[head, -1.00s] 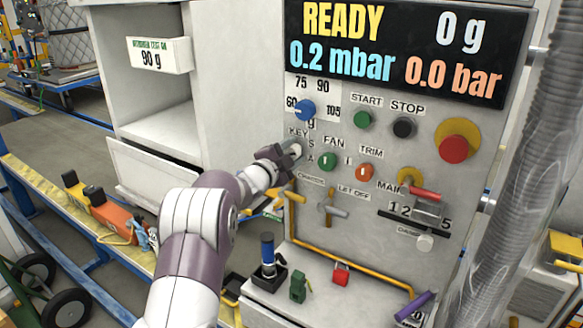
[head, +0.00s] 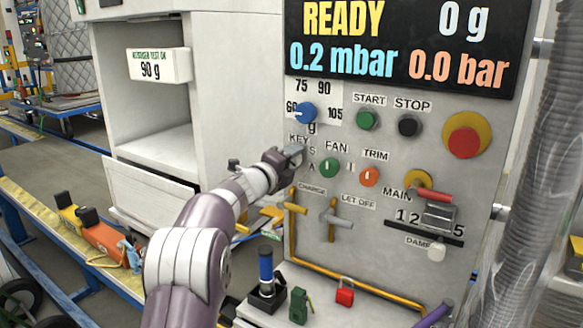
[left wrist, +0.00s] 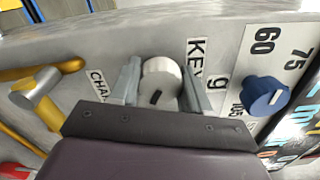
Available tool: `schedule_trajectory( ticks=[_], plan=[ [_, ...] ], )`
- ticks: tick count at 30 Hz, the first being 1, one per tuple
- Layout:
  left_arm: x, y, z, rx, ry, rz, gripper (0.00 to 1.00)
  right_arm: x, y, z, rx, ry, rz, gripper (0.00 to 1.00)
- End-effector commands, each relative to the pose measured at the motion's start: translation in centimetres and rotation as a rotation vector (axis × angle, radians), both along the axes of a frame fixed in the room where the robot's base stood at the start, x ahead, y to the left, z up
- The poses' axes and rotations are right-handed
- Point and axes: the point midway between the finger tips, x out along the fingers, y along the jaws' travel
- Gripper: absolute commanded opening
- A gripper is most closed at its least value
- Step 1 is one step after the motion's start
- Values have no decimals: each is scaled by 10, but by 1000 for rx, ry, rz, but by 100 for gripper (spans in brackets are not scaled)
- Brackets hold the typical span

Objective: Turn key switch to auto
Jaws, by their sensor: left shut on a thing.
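The key switch (left wrist: 160,82) is a round pale knob with a dark slot on the control panel, below the KEY label (left wrist: 196,62). In the left wrist view it sits between the two grey fingers of my left gripper (left wrist: 162,88), which is shut on it. In the head view my left gripper (head: 291,156) is at the panel just below the KEY label (head: 298,139) and hides most of the switch. The S and A marks beside it are partly visible; I cannot tell which position the slot points to. My right gripper is not in view.
The blue dial (head: 304,113) sits just above the key switch and the green FAN knob (head: 329,168) to its right. A yellow-and-grey valve handle (head: 332,218) is below. A red padlock (head: 345,292) and green item (head: 299,305) are on the ledge.

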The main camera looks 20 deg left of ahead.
Motion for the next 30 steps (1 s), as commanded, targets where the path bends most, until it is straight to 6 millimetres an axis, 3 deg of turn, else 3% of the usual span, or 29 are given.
schedule_trajectory(
  ticks=[20, 21, 23, 30],
  plan=[
    [0, 0, -3, 61, -4, -1, 16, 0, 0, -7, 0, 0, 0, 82],
    [0, 0, -3, 61, -3, 0, 50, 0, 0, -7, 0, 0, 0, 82],
    [0, 0, -3, 61, -4, -1, 70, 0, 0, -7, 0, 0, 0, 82],
    [0, 0, -1, 60, -6, 0, 72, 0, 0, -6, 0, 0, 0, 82]
  ],
)
